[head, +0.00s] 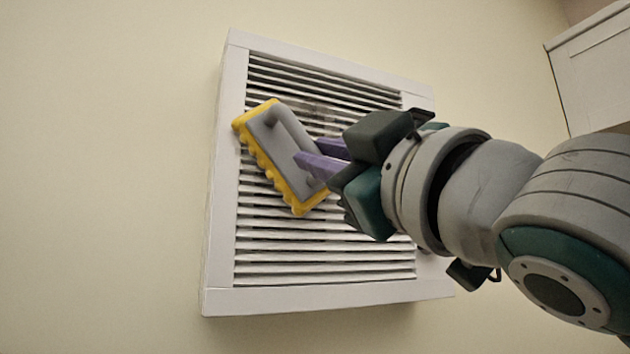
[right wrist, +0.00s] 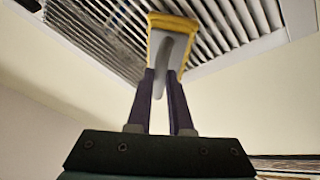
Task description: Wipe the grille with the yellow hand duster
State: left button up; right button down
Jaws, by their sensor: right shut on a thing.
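The yellow hand duster (head: 280,155) has a grey back and handle and a yellow wavy edge. It lies tilted over the left middle of the slats; whether it touches them I cannot tell. My right gripper (head: 312,160), with purple fingers, is shut on the duster's handle. In the right wrist view the duster (right wrist: 172,40) is between the fingertips, with the grille (right wrist: 235,20) behind it. My left gripper is not in view.
A plain cream wall (head: 110,180) surrounds the grille, with clear room to its left. A white cabinet-like box (head: 595,75) juts in at the upper right. Wooden-looking edges show at the lower right of the right wrist view.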

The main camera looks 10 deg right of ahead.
aim_at(281, 117)
jog(key=a+r+p, duration=0.1)
jog(key=a, duration=0.1)
jog(key=s+a+r+p, duration=0.1)
jog(key=a+r+p, duration=0.1)
jog(key=shift+s+r, duration=0.1)
jog(key=shift+r, duration=0.05)
jog(key=shift+w+d+p, duration=0.3)
jog(key=shift+w+d, duration=0.9)
jog(key=shift+d, duration=2.4)
jog(key=shift+w+d+p, duration=0.25)
jog(key=shift+w+d, duration=0.95)
jog(key=shift+d, duration=2.4)
jog(key=s+a+r+p, duration=0.2)
jog(key=a+p, duration=0.1)
jog(key=a, duration=0.4)
jog(key=shift+s+a+r+p, duration=0.2)
jog(key=shift+a+r+p, duration=0.1)
jog(key=shift+a+r, duration=0.05)
